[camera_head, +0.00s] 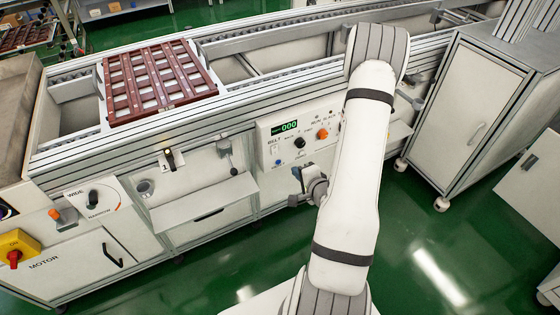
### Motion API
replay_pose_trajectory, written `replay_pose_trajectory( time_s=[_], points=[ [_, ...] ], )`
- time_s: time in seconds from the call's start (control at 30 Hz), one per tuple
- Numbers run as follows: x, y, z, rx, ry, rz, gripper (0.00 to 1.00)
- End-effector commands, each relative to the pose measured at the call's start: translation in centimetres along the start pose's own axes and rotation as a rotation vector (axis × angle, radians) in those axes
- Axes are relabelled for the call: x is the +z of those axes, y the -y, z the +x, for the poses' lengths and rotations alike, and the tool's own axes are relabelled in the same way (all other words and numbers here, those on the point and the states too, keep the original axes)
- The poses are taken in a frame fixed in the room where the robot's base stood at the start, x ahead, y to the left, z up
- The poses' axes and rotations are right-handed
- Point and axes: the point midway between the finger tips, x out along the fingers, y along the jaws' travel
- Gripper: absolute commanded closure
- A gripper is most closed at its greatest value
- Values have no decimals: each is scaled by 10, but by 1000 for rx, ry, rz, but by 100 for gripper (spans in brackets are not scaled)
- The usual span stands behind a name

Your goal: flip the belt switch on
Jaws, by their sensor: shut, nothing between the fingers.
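The control panel (310,135) on the conveyor's front carries a small display reading 000, a black knob, an orange button and a BELT label at its left. The belt switch (276,151) is a small pale part under that label; its position is too small to tell. My gripper (297,174) is shut and empty, just below the panel and a little right of the switch, apparently apart from it. My white arm hides the panel's right end.
A red-brown slotted tray (158,82) lies on the conveyor. A lever (170,158), a WIDE/NARROW dial (93,198) and a yellow MOTOR switch box (18,246) are at the left. A white wheeled cabinet (470,110) stands right. The green floor is clear in front.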

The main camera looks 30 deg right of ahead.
Motion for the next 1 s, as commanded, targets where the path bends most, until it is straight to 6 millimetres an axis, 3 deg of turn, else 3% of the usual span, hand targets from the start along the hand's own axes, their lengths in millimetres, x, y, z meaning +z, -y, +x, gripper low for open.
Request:
replay_pose_trajectory(
  time_s=[0.2, 1.0],
  points=[
    [0, -5, 17, -4, -1, -2, 100],
    [0, -6, 39, -3, -3, -1, 100]
  ],
)
